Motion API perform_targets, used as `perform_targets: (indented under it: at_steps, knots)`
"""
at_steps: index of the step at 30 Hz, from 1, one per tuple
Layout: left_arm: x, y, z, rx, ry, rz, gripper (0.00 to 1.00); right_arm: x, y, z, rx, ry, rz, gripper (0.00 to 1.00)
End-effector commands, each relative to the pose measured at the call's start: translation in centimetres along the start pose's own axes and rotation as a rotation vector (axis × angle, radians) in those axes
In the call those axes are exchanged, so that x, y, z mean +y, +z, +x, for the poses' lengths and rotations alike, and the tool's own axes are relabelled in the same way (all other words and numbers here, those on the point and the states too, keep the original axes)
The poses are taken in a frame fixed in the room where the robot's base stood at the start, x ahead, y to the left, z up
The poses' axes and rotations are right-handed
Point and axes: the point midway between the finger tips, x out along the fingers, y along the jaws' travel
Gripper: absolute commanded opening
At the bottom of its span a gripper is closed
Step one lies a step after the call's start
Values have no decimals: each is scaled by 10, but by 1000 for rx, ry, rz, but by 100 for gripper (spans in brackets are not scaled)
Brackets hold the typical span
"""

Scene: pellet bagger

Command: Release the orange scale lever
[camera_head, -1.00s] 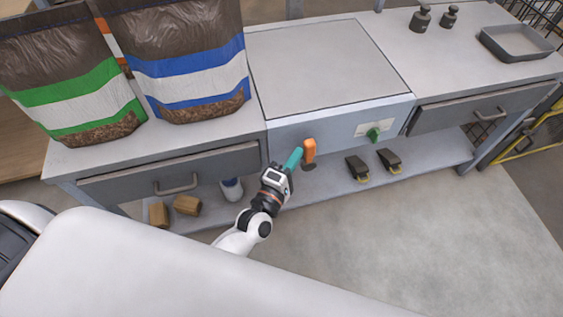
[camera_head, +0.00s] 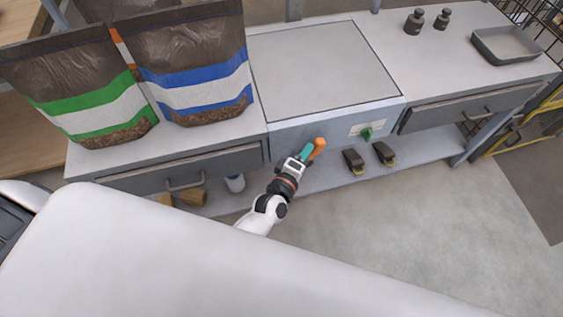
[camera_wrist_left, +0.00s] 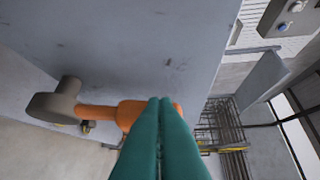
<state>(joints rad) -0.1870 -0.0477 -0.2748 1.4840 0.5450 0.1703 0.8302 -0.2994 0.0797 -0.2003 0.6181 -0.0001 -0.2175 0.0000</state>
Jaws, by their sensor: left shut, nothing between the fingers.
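The orange scale lever (camera_head: 319,146) is on the front face of the scale box (camera_head: 340,123) and leans to the right in the head view. In the left wrist view the lever (camera_wrist_left: 95,111) runs from a grey round pivot (camera_wrist_left: 55,101) to behind my fingers. My left gripper (camera_head: 309,149) is shut and empty, its teal fingers close against the lever's left side. In the wrist view the shut fingers (camera_wrist_left: 160,108) cover part of the lever's grip; whether they touch it I cannot tell. My right gripper is not in view.
A green knob (camera_head: 366,134) sits on the box front right of the lever. Two dark pedals (camera_head: 353,161) stand on the lower shelf. Filled bags (camera_head: 195,70) stand on the counter at left. Weights (camera_head: 415,21) and a grey tray (camera_head: 507,45) are at right.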

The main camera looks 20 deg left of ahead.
Motion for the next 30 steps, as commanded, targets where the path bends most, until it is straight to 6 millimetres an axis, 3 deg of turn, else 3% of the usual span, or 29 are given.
perform_targets:
  at_steps: [12,30]
  knots:
    - [-6,-16,16,0,-2,-1,0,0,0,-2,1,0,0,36]
    - [-7,-20,19,2,-3,-2,0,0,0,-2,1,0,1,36]
